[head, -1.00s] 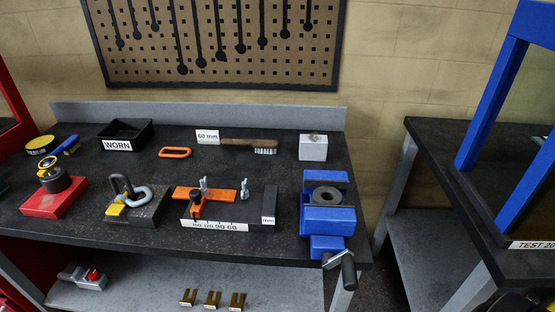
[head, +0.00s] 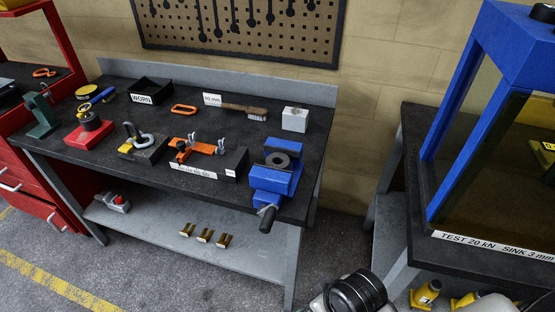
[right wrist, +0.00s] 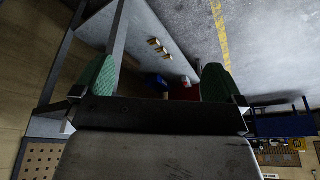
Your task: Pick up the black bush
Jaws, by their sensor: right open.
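Two dark round pieces in the head view could be the black bush. One is a dark ring with a hole (head: 277,160), sitting in the jaws of the blue vise (head: 272,184) at the bench's right front. The other is a short black cylinder (head: 90,120) on a red block (head: 82,135) at the bench's left; I cannot tell which is meant. My right gripper (right wrist: 157,84) shows in the right wrist view with green fingers spread wide, open and empty, away from the bench top. My left gripper is not in view.
The dark bench (head: 215,194) also holds an orange clamp fixture (head: 196,146), a wire brush (head: 245,109), a black bin marked WORN (head: 150,90) and a light block (head: 295,119). A blue press frame (head: 470,150) stands at right. Floor in front is open.

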